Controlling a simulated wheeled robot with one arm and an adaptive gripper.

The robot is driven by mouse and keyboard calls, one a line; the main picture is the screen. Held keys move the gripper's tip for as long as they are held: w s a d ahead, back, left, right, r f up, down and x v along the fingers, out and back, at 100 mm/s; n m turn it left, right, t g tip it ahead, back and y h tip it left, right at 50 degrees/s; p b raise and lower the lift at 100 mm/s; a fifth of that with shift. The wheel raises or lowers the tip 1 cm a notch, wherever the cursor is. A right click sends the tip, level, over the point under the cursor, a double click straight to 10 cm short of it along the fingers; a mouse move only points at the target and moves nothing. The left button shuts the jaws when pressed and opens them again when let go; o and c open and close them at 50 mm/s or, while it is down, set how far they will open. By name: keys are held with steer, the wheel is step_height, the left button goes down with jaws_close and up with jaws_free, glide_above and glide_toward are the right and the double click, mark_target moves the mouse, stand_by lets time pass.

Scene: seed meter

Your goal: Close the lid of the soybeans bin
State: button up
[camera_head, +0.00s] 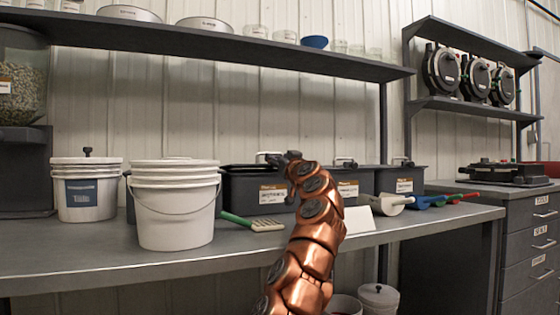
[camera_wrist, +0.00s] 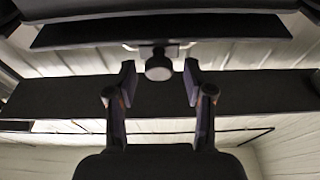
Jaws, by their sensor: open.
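Several dark bins with labelled fronts stand in a row on the counter; the label print is too small to read surely. The left bin (camera_head: 248,190) is partly hidden by my copper arm. The middle bin (camera_head: 347,186) and right bin (camera_head: 403,180) show behind it, with handles on top. My gripper (camera_head: 281,157) is at the left bin's top, small and partly hidden in the head view. In the wrist view its two fingers (camera_wrist: 158,85) are open, with a round knob (camera_wrist: 158,65) between them, beside a dark panel (camera_wrist: 160,30). Contact with the knob cannot be told.
A white bucket (camera_head: 175,210) and a white lidded tub (camera_head: 88,190) stand left on the counter (camera_head: 120,262). A long shelf (camera_head: 230,47) runs above.

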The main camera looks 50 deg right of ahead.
steer(key=v, duration=0.7)
steer(key=shift+s, duration=0.2)
stand_by(0.4)
steer(key=shift+f, duration=0.1)
